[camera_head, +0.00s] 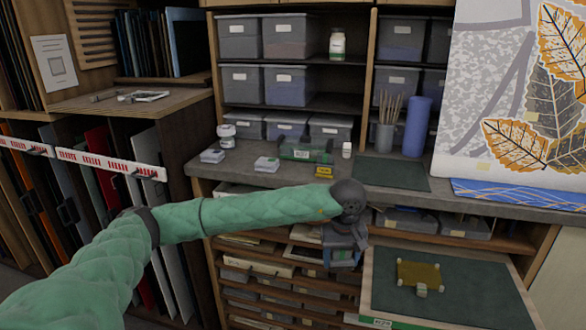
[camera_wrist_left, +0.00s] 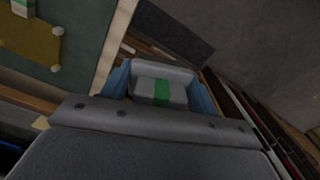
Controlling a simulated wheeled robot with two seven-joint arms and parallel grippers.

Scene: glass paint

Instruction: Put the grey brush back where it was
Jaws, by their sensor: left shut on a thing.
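My left arm comes in from the left in the head view. My left gripper (camera_head: 343,258) points down, in front of the counter and left of the pulled-out green board. In the left wrist view its blue fingers are shut on a light grey piece with a green band (camera_wrist_left: 162,92). I cannot tell from its shape whether this piece is the grey brush. In the head view it is mostly hidden by the gripper. A jar of thin brushes (camera_head: 385,137) stands on the counter. My right gripper is not in view.
The green board (camera_head: 470,290) juts out at the lower right, with a yellow pane (camera_head: 418,273) and small pale pieces around it. The grey counter (camera_head: 240,178) holds boxes, a blue roll (camera_head: 417,127) and a dark mat (camera_head: 390,174). Shelves lie below the counter.

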